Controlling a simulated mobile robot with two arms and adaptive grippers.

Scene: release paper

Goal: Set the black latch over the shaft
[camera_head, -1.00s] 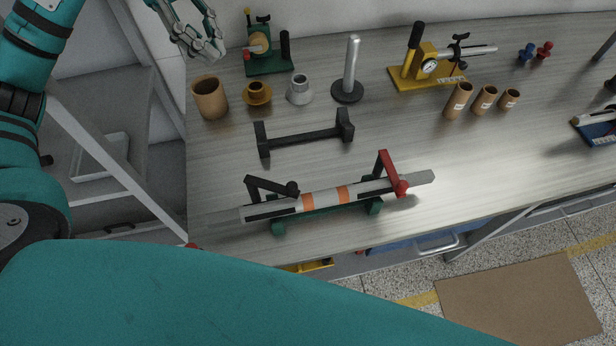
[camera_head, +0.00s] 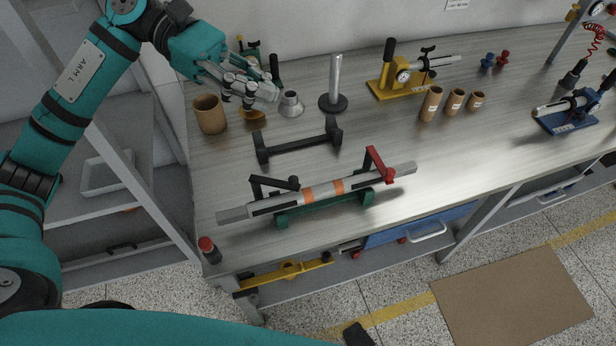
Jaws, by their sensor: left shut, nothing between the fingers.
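The grey shaft (camera_head: 235,213) with two orange bands lies across a green stand (camera_head: 318,209) on the bench. The black latch (camera_head: 275,184) is at the left part of the shaft. Its post stands at the left and its arm reaches right to a dark end above or beside the shaft; contact cannot be told. A red latch (camera_head: 379,165) leans at the shaft's right part. My left gripper (camera_head: 272,96) is shut and empty over the back left of the bench, well behind the black latch. It partly hides a yellow flanged cup (camera_head: 250,114). My right gripper is not in view.
A black cradle (camera_head: 298,143) stands between my left gripper and the shaft. A brown cup (camera_head: 209,115), grey flanged cup (camera_head: 291,104) and upright metal rod (camera_head: 335,80) stand behind. A red-capped item (camera_head: 208,250) is by the bench's front left corner. Bench right of the shaft is clear.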

